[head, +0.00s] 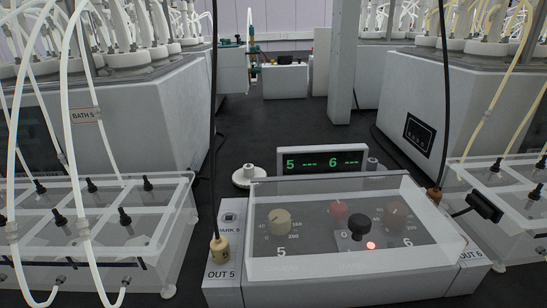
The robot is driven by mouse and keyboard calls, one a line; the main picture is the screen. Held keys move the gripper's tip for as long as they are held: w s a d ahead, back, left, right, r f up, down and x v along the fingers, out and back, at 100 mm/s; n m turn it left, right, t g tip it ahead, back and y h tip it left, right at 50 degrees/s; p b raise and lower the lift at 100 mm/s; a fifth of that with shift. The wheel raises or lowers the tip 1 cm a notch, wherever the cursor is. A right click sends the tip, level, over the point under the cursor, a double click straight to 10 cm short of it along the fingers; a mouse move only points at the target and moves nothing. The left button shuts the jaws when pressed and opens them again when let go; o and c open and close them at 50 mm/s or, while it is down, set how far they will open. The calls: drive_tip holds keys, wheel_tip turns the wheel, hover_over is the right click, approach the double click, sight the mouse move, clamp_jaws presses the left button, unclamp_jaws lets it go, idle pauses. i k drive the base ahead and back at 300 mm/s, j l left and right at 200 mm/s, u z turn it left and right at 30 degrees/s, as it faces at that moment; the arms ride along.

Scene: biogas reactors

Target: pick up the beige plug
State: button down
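The beige plug (219,250) is at the lower left of centre in the head view. It stands upright at the block marked OUT 5 (222,285), on the left side of the control box (350,290). A black cable (213,120) runs straight up from its top and out of the picture. I cannot tell how deep it sits in the block. My gripper is not in view, and nothing is seen touching the plug.
A clear cover (345,190) spans the control box's knobs, close right of the plug. A clear-lidded tank (95,225) with white hoses stands left. A brown plug (434,196) with a black cable is at right. A white round piece (248,176) lies behind.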

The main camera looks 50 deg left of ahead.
sight(220, 248)
drive_tip(key=k+j+u, duration=0.15)
drive_tip(key=k+j, duration=1.1)
